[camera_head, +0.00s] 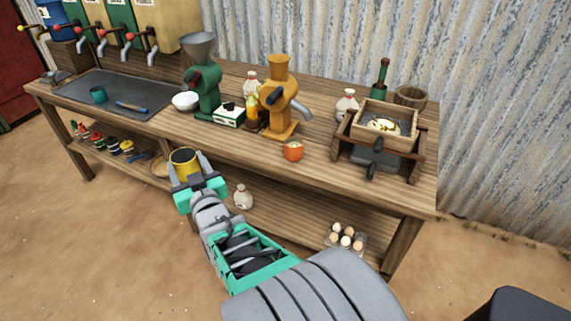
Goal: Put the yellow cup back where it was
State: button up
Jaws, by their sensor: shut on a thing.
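The yellow cup (184,165) is between the fingers of my gripper (187,172), which is shut on it. It looks upright, with its dark open top showing. It is at the front edge of the wooden bench (225,147), in the left half of the picture. I cannot tell whether its base touches anything, because the gripper hides its lower part. My arm reaches up to it from the lower right.
An orange cup (293,151), orange grinder (280,105), green grinder (205,90) and white bowl (185,101) stand on the bench. A green cup (98,95) stands on the dark tray (150,87). The lower shelf holds eggs (346,238) and a sack (243,197).

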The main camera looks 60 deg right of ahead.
jog(key=s+d+f+m+g+h+b, duration=0.25)
jog(key=s+d+m+g+h, duration=0.6)
jog(key=s+d, duration=1.4)
jog(key=shift+n, duration=0.25)
jog(key=w+d+f+b, duration=0.2)
jog(key=d+f+b, duration=0.1)
jog(key=d, duration=0.1)
jog(key=w+d+f+b, duration=0.1)
jog(key=d+f+b, duration=0.2)
jog(key=d, duration=0.2)
jog(key=w+d+f+b, duration=0.2)
jog(key=d+f+b, duration=0.1)
jog(key=d, duration=0.2)
jog(key=shift+w+f, duration=0.35)
jog(key=f, duration=0.1)
jog(key=f+b, duration=0.1)
jog(key=f, duration=0.1)
jog(key=shift+d, duration=0.2)
